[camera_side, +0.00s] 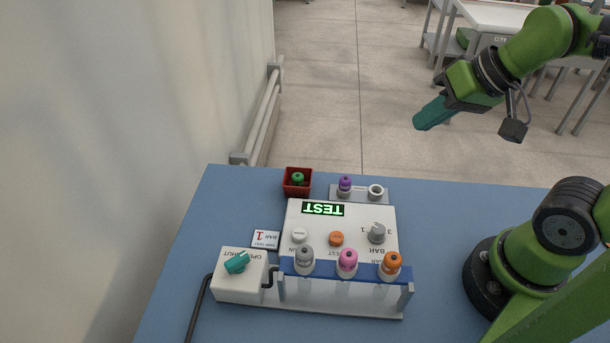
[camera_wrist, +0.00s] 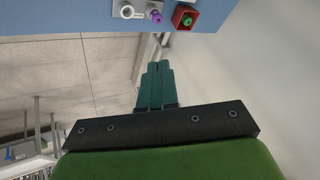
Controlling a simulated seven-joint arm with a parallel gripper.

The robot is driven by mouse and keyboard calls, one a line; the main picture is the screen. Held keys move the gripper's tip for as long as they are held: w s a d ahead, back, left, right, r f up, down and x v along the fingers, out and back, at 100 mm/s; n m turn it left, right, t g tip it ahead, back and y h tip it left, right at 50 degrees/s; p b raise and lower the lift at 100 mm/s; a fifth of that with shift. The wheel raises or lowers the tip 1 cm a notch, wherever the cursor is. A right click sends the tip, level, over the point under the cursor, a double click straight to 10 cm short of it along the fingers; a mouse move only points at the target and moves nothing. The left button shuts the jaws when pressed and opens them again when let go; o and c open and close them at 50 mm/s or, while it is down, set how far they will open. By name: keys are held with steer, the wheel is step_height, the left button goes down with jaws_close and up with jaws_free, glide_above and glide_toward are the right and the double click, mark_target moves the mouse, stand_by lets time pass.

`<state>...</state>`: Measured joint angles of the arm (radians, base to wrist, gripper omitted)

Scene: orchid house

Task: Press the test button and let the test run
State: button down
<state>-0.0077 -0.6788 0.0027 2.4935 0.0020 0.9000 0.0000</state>
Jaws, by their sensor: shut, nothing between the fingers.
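A white control box (camera_side: 375,215) stands on the blue table in the side view. Its display (camera_side: 323,209) is lit green and reads TEST, upside down in the picture. An orange button (camera_side: 336,239) sits in the middle of its top face, a white button (camera_side: 299,235) to the left and a grey knob (camera_side: 377,233) to the right. My gripper (camera_side: 426,118) is shut and empty, raised high beyond the table's back edge, well apart from the box. Its teal fingers are together in the wrist view (camera_wrist: 157,85).
A rack with grey, pink (camera_side: 347,261) and orange capped vials stands before the box. A valve box (camera_side: 240,287) with a teal handle and cable is at left. A red tray (camera_side: 298,190) and a holder with a purple-capped vial (camera_side: 345,184) stand behind. A wall rises left.

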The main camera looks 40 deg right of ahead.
steer(key=w+a+f+m+g+y, duration=0.1)
steer(key=w+a+f+m+g, duration=0.15)
steer(key=f, duration=0.25)
steer(key=m+g+y, duration=0.5)
steer(key=m+g, duration=0.2)
steer(key=m, duration=1)
glide_above(338, 233)
step_height(338, 233, down, 4)
steer(key=shift+w+r+n, duration=0.1)
steer(key=shift+n, duration=0.15)
steer(key=shift+f, duration=4.5)
steer(key=shift+f, duration=0.1)
steer(key=shift+f, duration=0.3)
